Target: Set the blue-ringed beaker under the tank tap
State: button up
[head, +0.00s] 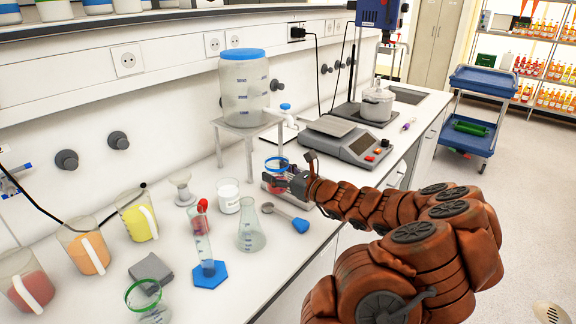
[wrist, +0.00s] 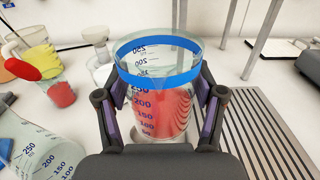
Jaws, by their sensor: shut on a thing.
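The blue-ringed beaker (wrist: 158,75) is clear, with blue volume marks and red showing in its lower part. My gripper (wrist: 160,108) is shut around its sides, and the beaker looks upright. In the head view the beaker (head: 276,163) is near the front legs of the tank stand, partly hidden by my gripper (head: 280,178). The tank (head: 244,92) is clear with a blue lid and sits on a grey stand (head: 246,128). Its white tap (head: 288,119) with a blue handle is on the right side. I cannot tell whether the beaker touches the surface below.
A slotted metal tray (wrist: 262,128) lies beside the beaker on the right. A scale (head: 348,142) stands behind it. A green-ringed beaker (head: 150,303) is nearer.

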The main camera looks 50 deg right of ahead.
jog(key=w+d+p, duration=0.1)
jog(key=w+d, duration=0.1)
jog(key=d, duration=0.2)
jog(key=w+d+p, duration=0.1)
jog(key=d, duration=0.2)
jog(key=w+d+f+p, duration=0.1)
jog(key=w+d, duration=0.1)
jog(key=d, duration=0.2)
jog(key=shift+w+d+f+p, duration=0.1)
jog(key=shift+w+d+p, duration=0.25)
jog(key=shift+d+f, duration=0.1)
jog(key=shift+f+p, duration=0.75)
jog(key=shift+f, duration=0.9)
jog(key=shift+f, duration=0.15)
jog(key=o, duration=1.3)
jog(key=shift+r, duration=0.2)
jog(key=shift+s+f, duration=0.1)
jog(key=shift+s, duration=0.25)
jog(key=s+b, duration=0.1)
jog(key=s, duration=0.2)
jog(key=s+b, duration=0.1)
jog(key=s, duration=0.3)
jog(key=s+d+b, duration=0.1)
jog(key=s, duration=0.3)
jog(key=shift+s, duration=0.15)
